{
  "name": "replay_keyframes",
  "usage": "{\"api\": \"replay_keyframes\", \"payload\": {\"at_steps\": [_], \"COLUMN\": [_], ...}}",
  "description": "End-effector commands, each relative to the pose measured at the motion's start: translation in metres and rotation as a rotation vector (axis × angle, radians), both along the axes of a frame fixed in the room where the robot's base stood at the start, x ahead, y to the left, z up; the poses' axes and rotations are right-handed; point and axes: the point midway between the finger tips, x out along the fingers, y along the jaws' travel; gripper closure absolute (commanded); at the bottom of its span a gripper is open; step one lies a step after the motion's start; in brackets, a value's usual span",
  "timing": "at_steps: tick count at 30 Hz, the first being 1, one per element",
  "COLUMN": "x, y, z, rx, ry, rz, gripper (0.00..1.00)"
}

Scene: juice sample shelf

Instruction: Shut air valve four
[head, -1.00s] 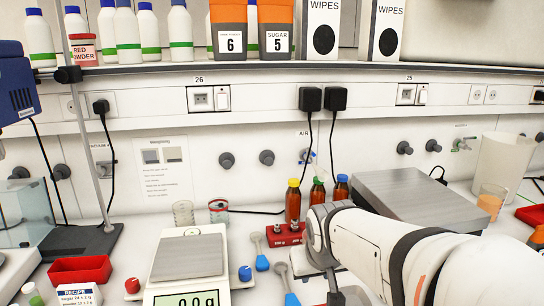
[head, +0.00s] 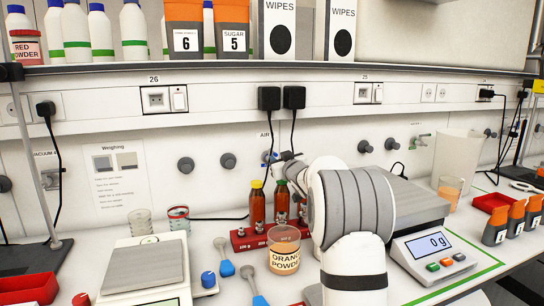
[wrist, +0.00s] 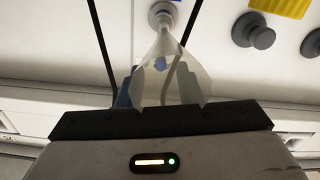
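The air valve (head: 268,157) is a small fitting with a blue part on the back wall, under the AIR label (head: 263,135). No number is readable on it. In the wrist view a pale round wall fitting with a stem (wrist: 163,14) lies straight ahead of my gripper, with blue parts (wrist: 124,92) behind the fingers. My gripper (wrist: 165,45) has pale, see-through fingers that narrow toward this stem. Whether they touch or grip it I cannot tell. In the head view my arm mostly hides the gripper, close to the right of the valve.
Amber bottles in a red rack (head: 242,240) stand below the valve. An orange powder jar (head: 284,250) stands in front of them. Two black plugs (head: 269,98) with hanging cables are above. A grey knob (head: 228,160) is left of the valve. A scale (head: 435,250) stands right.

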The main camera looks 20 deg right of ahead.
Motion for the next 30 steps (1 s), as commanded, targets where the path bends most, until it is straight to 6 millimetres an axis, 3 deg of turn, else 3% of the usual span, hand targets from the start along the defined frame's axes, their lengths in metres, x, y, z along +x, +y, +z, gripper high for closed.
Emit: {"api": "replay_keyframes", "payload": {"at_steps": [6,12,23,30], "x": [0.035,0.053,0.057,0.057], "y": [0.001,0.001,0.002,0.002], "z": [0.0,0.0,0.0,0.0], "rx": [-0.001,0.0,0.0,0.0], "ry": [0.002,0.003,0.002,0.002], "rz": [0.002,0.0,0.002,0.002], "gripper": [0.68,0.68,0.69,0.88]}}
